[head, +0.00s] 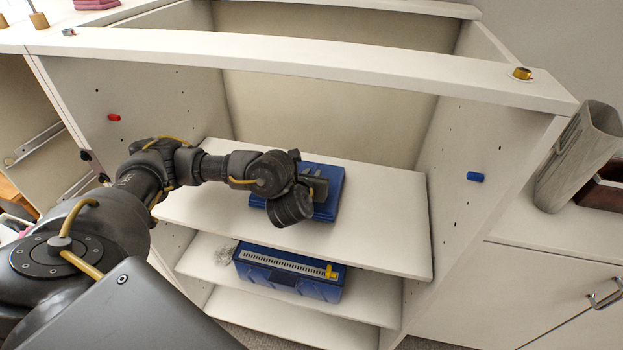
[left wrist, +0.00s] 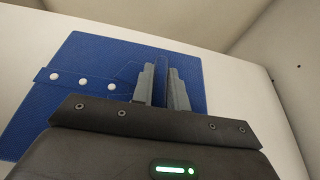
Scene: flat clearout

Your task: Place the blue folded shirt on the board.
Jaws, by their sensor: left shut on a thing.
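The blue folded shirt (head: 331,207) lies flat on the upper white shelf board (head: 390,235) inside the open cabinet, toward the back. In the left wrist view the shirt (left wrist: 85,65) shows a band with white buttons, and the pale board (left wrist: 235,95) is beneath it. My left gripper (head: 318,188) reaches in from the left over the shirt. In the left wrist view its fingers (left wrist: 163,85) are shut on a strip of the shirt. The arm's wrist hides part of the shirt in the head view. My right gripper is not in view.
The cabinet's side walls and front top rail (head: 300,52) frame the space. A grey vase (head: 580,155) stands at right. The board's right part is clear.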

